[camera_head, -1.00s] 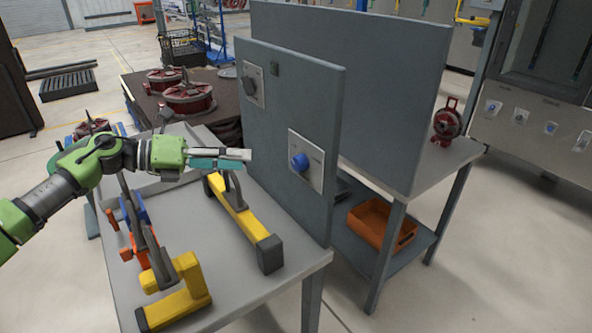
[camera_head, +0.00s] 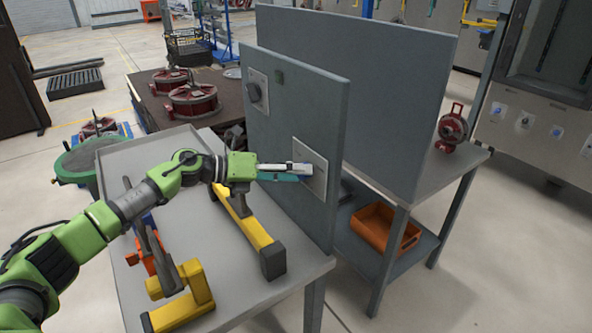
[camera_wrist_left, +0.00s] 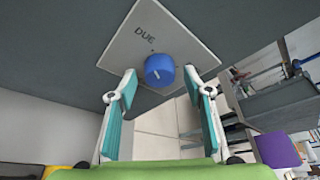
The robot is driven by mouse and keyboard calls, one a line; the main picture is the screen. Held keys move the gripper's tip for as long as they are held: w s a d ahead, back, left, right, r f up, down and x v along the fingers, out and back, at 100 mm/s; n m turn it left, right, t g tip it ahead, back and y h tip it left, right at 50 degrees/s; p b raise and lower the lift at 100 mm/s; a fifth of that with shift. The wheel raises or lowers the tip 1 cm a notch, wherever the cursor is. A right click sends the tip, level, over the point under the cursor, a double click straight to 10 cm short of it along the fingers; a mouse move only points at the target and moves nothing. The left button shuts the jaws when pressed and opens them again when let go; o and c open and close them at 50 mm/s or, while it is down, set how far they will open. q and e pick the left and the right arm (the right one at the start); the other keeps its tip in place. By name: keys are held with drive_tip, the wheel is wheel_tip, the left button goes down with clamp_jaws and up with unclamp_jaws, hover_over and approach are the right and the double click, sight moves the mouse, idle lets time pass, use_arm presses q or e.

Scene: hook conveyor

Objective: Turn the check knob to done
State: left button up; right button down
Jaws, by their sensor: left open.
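The blue check knob (camera_wrist_left: 160,70) is on a pale plate (camera_wrist_left: 135,30) fixed to the grey upright panel (camera_head: 290,110). The word "DUE" reads on the plate in the left wrist view, and a light line marks the knob's face. My left gripper (camera_head: 309,173) reaches the plate in the head view and hides most of the knob there. In the left wrist view my left gripper (camera_wrist_left: 160,100) is open, its fingers on either side below the knob, apart from it. My right gripper is not in view.
A dark knob (camera_head: 253,92) sits on a second plate farther left on the panel. A yellow beam (camera_head: 245,220) and a yellow clamp (camera_head: 185,300) lie on the grey table (camera_head: 240,295) under my arm. An orange bin (camera_head: 385,228) is on a shelf at right.

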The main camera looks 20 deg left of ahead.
use_arm(q)
drive_tip(key=shift+w+d+f, duration=0.1)
drive_tip(key=shift+w+d, duration=0.05)
drive_tip(key=shift+w, duration=0.05)
drive_tip(key=c, duration=1.1)
